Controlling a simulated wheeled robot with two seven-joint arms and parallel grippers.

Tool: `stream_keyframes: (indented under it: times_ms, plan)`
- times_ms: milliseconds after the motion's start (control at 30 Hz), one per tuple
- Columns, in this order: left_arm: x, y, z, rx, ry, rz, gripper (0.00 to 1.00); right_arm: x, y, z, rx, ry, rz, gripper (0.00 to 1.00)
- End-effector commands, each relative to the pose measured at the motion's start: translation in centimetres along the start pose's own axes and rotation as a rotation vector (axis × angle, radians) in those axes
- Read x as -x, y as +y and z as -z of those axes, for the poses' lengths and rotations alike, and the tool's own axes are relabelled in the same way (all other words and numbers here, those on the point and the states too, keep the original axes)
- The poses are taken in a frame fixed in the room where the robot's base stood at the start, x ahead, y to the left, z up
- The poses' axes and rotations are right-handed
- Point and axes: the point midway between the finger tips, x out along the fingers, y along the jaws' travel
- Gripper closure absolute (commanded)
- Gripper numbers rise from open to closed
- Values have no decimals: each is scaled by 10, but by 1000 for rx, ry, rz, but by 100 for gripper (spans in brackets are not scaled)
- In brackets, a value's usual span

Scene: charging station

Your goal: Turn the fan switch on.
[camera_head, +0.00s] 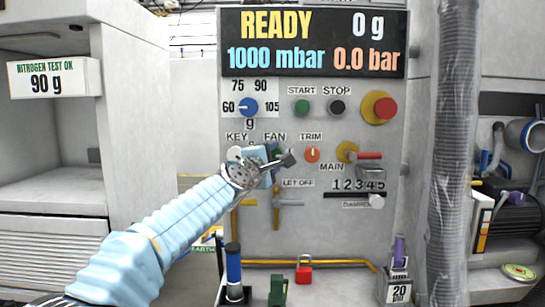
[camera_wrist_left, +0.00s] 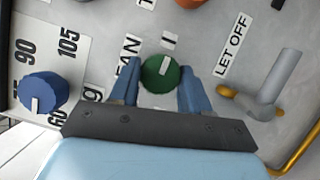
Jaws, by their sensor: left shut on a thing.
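The fan switch is a round green knob with a white mark, seen in the left wrist view (camera_wrist_left: 158,78) beside the FAN label. Its white mark points up and slightly right, toward a small pale label. In the head view the switch is mostly hidden behind my left gripper (camera_head: 280,160), below the FAN label (camera_head: 275,136). My left gripper also shows in the left wrist view (camera_wrist_left: 160,88), its two blue fingers on either side of the knob, shut on it. My right gripper is not in view.
The blue dial (camera_head: 248,106) is above left, the orange TRIM knob (camera_head: 312,155) to the right. The grey LET OFF lever (camera_wrist_left: 275,90) is close to the right finger. The green START button (camera_head: 302,107) and red-and-yellow button (camera_head: 385,108) are higher up. A ribbed grey column (camera_head: 452,150) stands at right.

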Motion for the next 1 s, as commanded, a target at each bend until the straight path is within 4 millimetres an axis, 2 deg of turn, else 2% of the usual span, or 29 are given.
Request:
stream_keyframes:
  times_ms: [400, 433, 567, 867, 1000]
  plan:
    - [0, -1, 1, -7, 1, 5, 84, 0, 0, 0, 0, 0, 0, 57]
    - [0, -1, 0, -7, 1, 5, 49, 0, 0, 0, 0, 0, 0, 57]
    - [0, -1, 0, -6, 1, 4, 29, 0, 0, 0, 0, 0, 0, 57]
    - [1, 0, 0, -5, 0, 2, 29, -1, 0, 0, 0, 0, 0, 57]
    - [15, -1, 0, -4, 0, 0, 29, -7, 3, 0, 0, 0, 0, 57]
